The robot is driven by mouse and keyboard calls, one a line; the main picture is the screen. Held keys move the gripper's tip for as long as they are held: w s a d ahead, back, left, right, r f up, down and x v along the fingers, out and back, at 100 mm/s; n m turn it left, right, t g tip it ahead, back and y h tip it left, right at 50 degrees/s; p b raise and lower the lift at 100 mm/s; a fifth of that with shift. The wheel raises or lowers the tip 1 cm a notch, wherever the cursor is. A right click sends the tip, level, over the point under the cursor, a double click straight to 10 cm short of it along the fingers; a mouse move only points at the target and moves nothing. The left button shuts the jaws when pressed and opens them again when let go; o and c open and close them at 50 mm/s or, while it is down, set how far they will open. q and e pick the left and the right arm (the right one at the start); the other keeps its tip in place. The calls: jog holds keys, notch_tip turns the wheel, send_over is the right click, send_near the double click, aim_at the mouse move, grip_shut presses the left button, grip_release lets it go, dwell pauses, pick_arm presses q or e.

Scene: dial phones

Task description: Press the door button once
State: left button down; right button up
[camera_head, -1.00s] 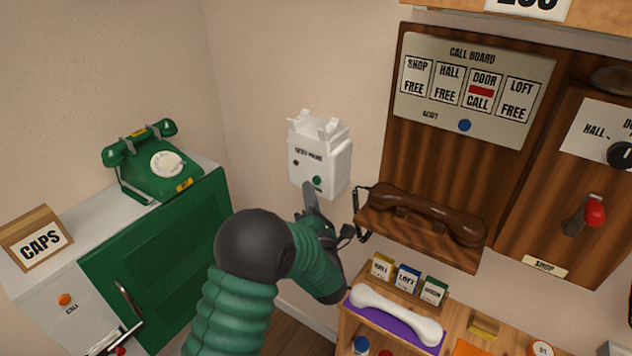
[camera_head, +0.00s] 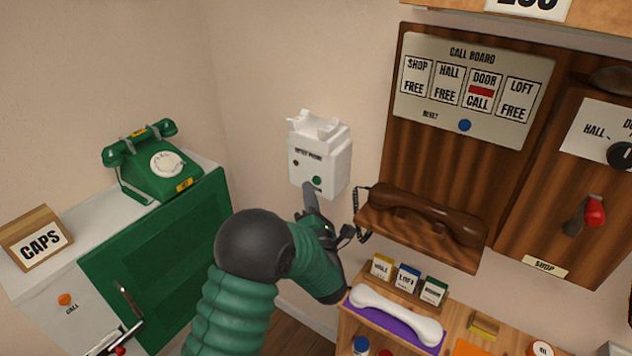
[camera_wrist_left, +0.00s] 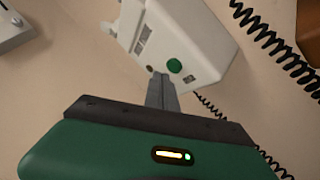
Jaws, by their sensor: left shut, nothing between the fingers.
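The white entry phone box (camera_head: 322,165) hangs on the wall, with a green button (camera_head: 317,181) at its lower front and a small dark spot to the left of it. In the left wrist view the green button (camera_wrist_left: 174,65) shows clear and uncovered. My left gripper (camera_head: 309,186) is shut and empty, its tips just below and left of the button. In the left wrist view the shut fingers (camera_wrist_left: 161,78) point at the box's lower face beside the button; I cannot tell whether they touch it. My right gripper is not in view.
The call board (camera_head: 475,85) shows a red mark and CALL under DOOR. A brown handset (camera_head: 425,214) rests on a wooden shelf to the right. A green phone (camera_head: 150,165) stands on the cabinet at left. A white handset (camera_head: 395,314) lies on purple below.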

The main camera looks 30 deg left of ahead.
pick_arm(q)
jog(key=shift+w+r+b, duration=0.1)
jog(key=shift+w+b, duration=0.3)
jog(key=shift+b, duration=0.05)
jog(key=shift+w+d+b, duration=0.1)
jog(key=shift+w+b, duration=0.25)
dwell(0.6)
dwell(0.4)
jog(key=shift+s+b, duration=0.35)
jog(key=shift+s, duration=0.45)
